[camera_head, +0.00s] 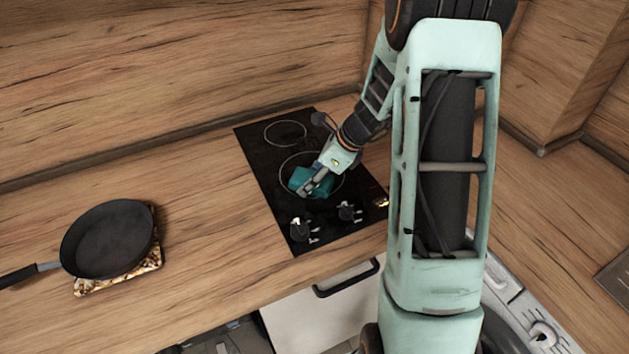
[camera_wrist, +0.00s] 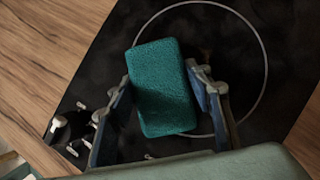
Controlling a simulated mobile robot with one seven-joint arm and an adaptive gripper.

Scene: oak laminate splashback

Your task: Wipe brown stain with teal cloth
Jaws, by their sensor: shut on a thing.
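The teal cloth (camera_wrist: 162,88) is a thick folded block in the wrist view, and it also shows in the head view (camera_head: 299,178) over the black cooktop (camera_head: 268,152). My gripper (camera_wrist: 172,92) has a finger on each side of the cloth and is shut on it. The cloth lies over or just above the front cooking ring; I cannot tell whether it touches the glass. A faint brownish patch (camera_wrist: 206,52) shows on the glass beside the cloth's upper right, inside the ring. It may be the brown stain, and the cloth may hide part of it.
A black pan (camera_head: 108,240) rests on a patterned mat (camera_head: 88,286) on the wooden counter at left. Control knobs (camera_head: 301,230) stand at the cooktop's front edge. A wooden splashback (camera_head: 180,75) rises behind. The counter between pan and cooktop is clear.

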